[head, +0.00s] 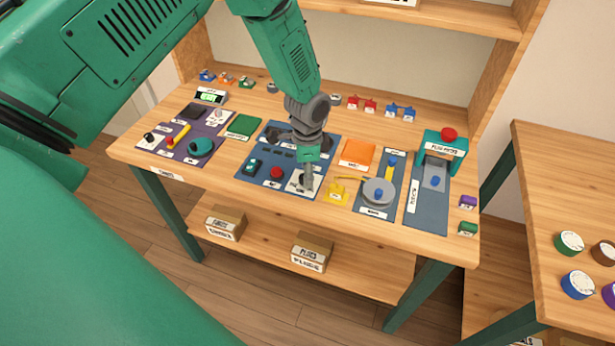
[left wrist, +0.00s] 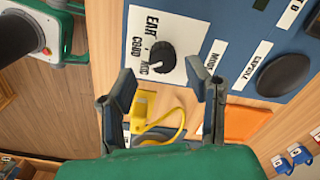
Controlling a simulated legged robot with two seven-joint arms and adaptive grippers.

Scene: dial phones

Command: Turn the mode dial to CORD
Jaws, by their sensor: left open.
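The mode dial (left wrist: 162,58) is a black round knob on a white plate (left wrist: 140,30) with printed labels, set in a blue panel. In the left wrist view it lies just beyond and between the two fingertips of my left gripper (left wrist: 160,78). The fingers are apart with nothing between them, and I see no contact with the knob. In the head view my left gripper (head: 308,176) points down over the white plate (head: 293,186) and hides most of the dial. I cannot tell which label the dial points at. My right gripper is not in view.
A red button (head: 276,172) sits left of the plate. A yellow part (head: 337,191) and a grey disc (head: 379,191) stand to its right, near an orange pad (head: 357,152). A black round button (left wrist: 284,75) and a yellow cord (left wrist: 165,122) are close to the fingers.

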